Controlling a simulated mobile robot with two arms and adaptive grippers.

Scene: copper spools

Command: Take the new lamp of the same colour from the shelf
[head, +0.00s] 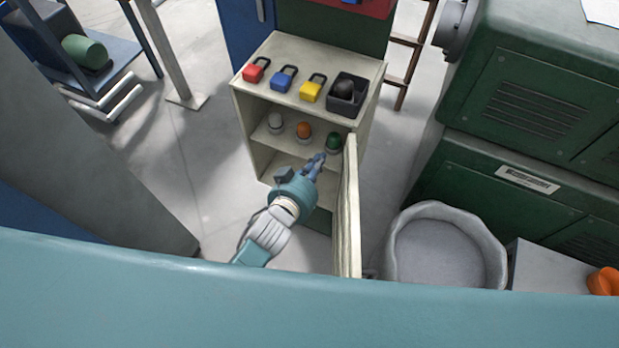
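A cream cabinet (240,110) stands with its door (347,215) swung open towards me. On its upper inner shelf stand three small lamps in a row: a white lamp (275,122), an orange lamp (303,130) and a green lamp (333,141), each on a pale base. My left gripper (319,160) reaches into the cabinet front, just in front of and below the green lamp. Its fingers look close together, but too small to tell whether they are open or shut. I cannot tell whether they touch the lamp. My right gripper is not in view.
On the cabinet top are a red padlock (253,72), a blue padlock (283,79), a yellow padlock (312,90) and a dark box (346,96) holding a black item. The open door stands close right of my arm. A grey bin (487,255) stands further right.

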